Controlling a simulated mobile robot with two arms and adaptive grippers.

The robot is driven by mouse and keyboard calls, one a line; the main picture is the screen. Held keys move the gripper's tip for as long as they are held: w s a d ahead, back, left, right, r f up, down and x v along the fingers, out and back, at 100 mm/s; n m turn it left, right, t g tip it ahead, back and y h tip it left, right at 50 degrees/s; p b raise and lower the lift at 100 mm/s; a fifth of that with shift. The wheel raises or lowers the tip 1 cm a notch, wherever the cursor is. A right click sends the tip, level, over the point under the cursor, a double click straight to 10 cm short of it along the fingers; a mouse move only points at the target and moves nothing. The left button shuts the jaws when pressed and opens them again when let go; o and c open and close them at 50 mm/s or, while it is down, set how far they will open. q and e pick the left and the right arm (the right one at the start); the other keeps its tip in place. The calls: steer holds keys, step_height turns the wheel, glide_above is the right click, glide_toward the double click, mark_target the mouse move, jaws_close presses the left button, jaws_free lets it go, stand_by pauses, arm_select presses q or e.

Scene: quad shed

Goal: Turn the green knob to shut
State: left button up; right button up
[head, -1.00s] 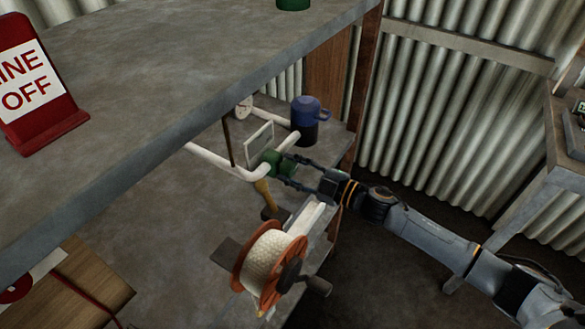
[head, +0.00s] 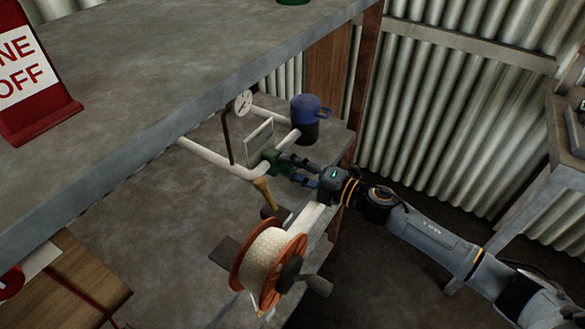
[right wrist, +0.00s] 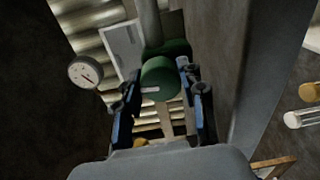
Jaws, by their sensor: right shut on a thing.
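The green knob (head: 271,157) sits on the white pipe (head: 222,160) on the lower shelf. In the right wrist view, the knob (right wrist: 159,78) is a round green cap with a pale mark near its lower edge. My right gripper (head: 284,167) reaches in from the right and is shut on the knob. In the right wrist view, the fingers of my right gripper (right wrist: 160,90) lie on either side of it. The fingers hide part of the knob in the head view. My left gripper is not in view.
A dial gauge (head: 243,102) and a pale panel (head: 259,141) stand behind the knob. A blue jug (head: 306,112) is beyond the pipe. A spool (head: 268,268) of cord is in front. The upper shelf (head: 190,75) overhangs at the left.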

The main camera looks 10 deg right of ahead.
steer(key=shift+f+n, duration=0.1)
steer(key=shift+n, duration=0.4)
steer(key=o, duration=1.1)
steer(key=shift+o, duration=0.2)
steer(key=shift+s, duration=0.1)
